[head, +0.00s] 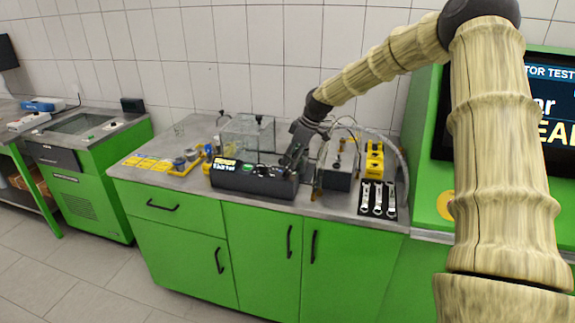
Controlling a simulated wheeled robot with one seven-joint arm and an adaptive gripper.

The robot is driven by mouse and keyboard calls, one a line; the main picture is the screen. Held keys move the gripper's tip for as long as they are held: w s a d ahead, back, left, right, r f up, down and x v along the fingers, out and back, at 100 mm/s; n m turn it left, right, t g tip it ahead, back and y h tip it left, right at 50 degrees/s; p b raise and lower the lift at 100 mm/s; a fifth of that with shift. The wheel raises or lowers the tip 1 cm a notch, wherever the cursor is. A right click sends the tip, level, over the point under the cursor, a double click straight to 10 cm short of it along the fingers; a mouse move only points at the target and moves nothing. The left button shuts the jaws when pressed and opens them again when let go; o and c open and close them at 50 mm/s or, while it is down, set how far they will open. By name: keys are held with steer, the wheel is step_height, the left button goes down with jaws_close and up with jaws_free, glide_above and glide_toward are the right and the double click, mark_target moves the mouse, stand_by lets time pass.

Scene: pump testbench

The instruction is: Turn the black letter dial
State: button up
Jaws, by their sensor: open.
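A black control box (252,184) with a lit display (225,163) stands at the front of the grey worktop. Its top carries a green button (247,168) and small dark knobs (263,171) to the right of it. The letters on the dial are too small to read, so I cannot tell which knob is the black letter dial. My gripper (290,166) points down at the right end of the box, open. It hides part of that end, and I cannot tell whether its fingers touch a knob.
A clear tank (247,134) stands behind the box. To the right are a grey metal box (339,168), a yellow block (375,158) and wrenches on a black mat (378,213). Yellow trays (145,160) lie left. A green cabinet with a screen stands at the far right.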

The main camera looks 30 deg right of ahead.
mark_target(286, 170)
steer(key=shift+p+x, duration=0.45)
steer(key=shift+x, duration=1.7)
steer(key=shift+a, duration=0.1)
steer(key=shift+c, duration=0.4)
steer(key=shift+r, duration=0.1)
steer(key=c, duration=0.9)
